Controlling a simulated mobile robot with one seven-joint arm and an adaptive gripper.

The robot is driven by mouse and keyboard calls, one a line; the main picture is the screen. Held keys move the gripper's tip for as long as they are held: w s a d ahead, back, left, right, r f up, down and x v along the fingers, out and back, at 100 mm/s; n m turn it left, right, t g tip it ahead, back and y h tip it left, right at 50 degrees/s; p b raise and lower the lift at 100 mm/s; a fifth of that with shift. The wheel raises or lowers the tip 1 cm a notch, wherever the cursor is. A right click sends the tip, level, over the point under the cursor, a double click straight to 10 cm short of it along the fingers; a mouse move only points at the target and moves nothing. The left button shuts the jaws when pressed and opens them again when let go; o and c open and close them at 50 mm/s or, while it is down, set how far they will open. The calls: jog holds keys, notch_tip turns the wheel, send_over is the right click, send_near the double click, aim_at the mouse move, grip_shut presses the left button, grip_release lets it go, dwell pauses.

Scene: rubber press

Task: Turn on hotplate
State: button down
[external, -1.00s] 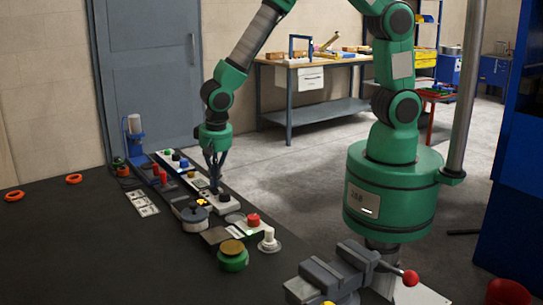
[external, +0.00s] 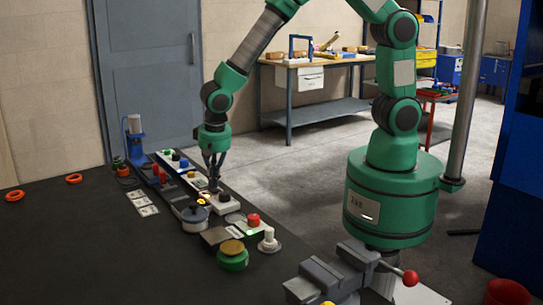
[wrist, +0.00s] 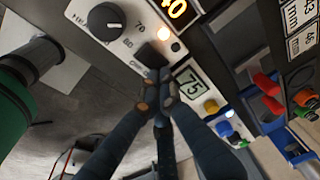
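The hotplate's white control panel (wrist: 130,28) fills the top of the wrist view. It has a round black dial (wrist: 105,20), an orange lit display (wrist: 174,8), a glowing orange lamp (wrist: 163,33) and a black switch (wrist: 152,54). In the external view the panel's dark dial (external: 225,196) and orange glow (external: 203,203) sit on the bench. My gripper (wrist: 159,98) has its fingers drawn together, with nothing visible between them. Its tips are close to the black switch; contact cannot be made out. In the external view my gripper (external: 214,187) points down over the panel.
A neighbouring panel with a green display (wrist: 192,83) and coloured buttons lies beside the fingers.

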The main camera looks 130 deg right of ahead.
jog(key=shift+s+a+f, duration=0.35)
jog(key=shift+a+f, duration=0.1)
jog(key=shift+f, duration=0.25)
jog(key=shift+a, duration=0.6)
jog(key=shift+r, duration=0.1)
notch_tip(320, 180, up, 15)
jog(key=a+p, duration=0.1)
jog(key=p, duration=0.1)
jog(key=shift+w+a+p, duration=0.3)
jog(key=shift+w+p, duration=0.1)
jog(key=shift+w, duration=0.05)
jog(key=shift+r, duration=0.1)
jog(key=shift+s+d+r+p, duration=0.15)
jog(key=shift+d+r+p, duration=0.15)
jog(key=shift+p, duration=0.8)
